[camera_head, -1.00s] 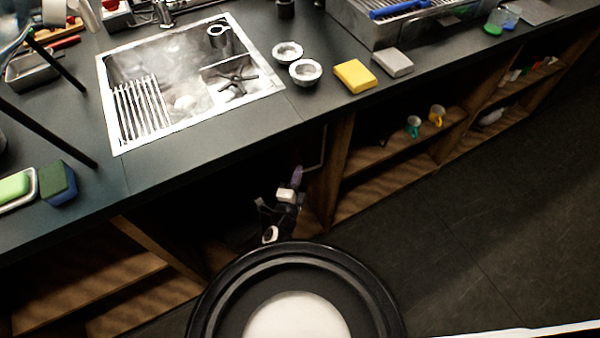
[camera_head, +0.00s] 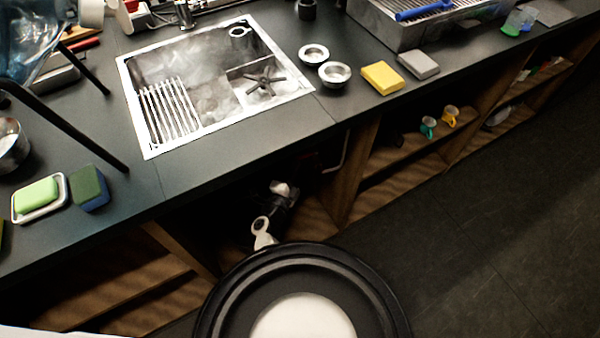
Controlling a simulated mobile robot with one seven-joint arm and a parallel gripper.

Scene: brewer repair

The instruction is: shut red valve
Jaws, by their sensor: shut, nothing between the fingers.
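A dim reddish shape (camera_head: 307,164) shows in the dark open cabinet under the sink; it may be the red valve, but I cannot make out a handle or its position. My arm reaches into this cabinet from below. My gripper (camera_head: 284,190) is at the arm's far end in the shadow, shut and empty, just below and left of the reddish shape. I cannot tell whether it touches anything. The fingertips are hard to make out.
A pale bent pipe (camera_head: 341,152) hangs at the cabinet's right side. A wooden divider (camera_head: 357,170) stands right of it. The dark counter (camera_head: 235,160) with the sink (camera_head: 222,75) overhangs the opening. The floor (camera_head: 450,240) at right is clear.

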